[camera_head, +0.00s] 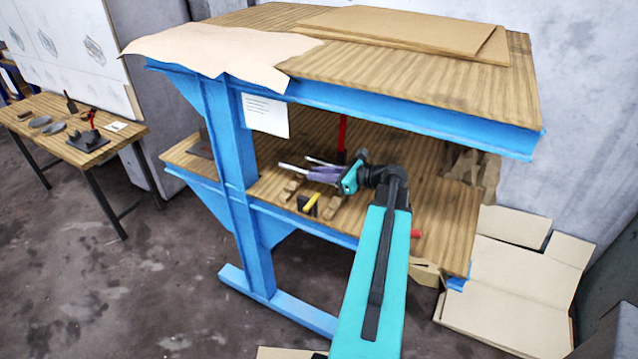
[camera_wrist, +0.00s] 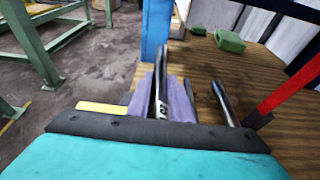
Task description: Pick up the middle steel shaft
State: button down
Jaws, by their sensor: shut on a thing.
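My gripper (camera_head: 313,172) is over the lower shelf of the blue bench, its purple fingers shut on a steel shaft (camera_head: 288,168). In the wrist view the shaft (camera_wrist: 161,80) stands out between the purple fingers (camera_wrist: 166,98) and points away. A second steel shaft (camera_wrist: 224,104) lies to the right of the fingers, apart from them; it also shows behind the gripper in the head view (camera_head: 317,160). I see no third shaft, so I cannot tell by position whether the held one is the middle one. Its gap above the wooden supports (camera_head: 291,188) is unclear.
A yellow-and-black tool (camera_head: 311,203) lies near the shelf's front edge. A red post (camera_head: 342,138) rises behind the gripper. The bench's upper top (camera_head: 420,75) overhangs the shelf, and a blue upright (camera_head: 230,135) stands left. Green blocks (camera_wrist: 229,41) lie farther along the shelf.

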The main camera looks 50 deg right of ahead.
jog(key=shift+r, duration=0.95)
jog(key=shift+w+a, duration=0.1)
jog(key=w+a+f+n+g+y+b, duration=0.1)
jog(key=w+a, duration=0.3)
jog(key=a, duration=1.1)
jog(key=w+a+f+n+g+y+b, duration=0.1)
jog(key=w+a+f+n+y, duration=0.3)
jog(key=a, duration=1.2)
jog(key=w+a+f+n+g+y+b, duration=0.1)
jog(key=w+a, duration=0.4)
jog(key=a, duration=1.1)
jog(key=f+n+g+y, duration=0.1)
jog(key=n+g+y, duration=0.1)
jog(key=shift+f+g, duration=0.15)
jog(key=shift+g, duration=0.15)
jog(key=shift+a, duration=0.2)
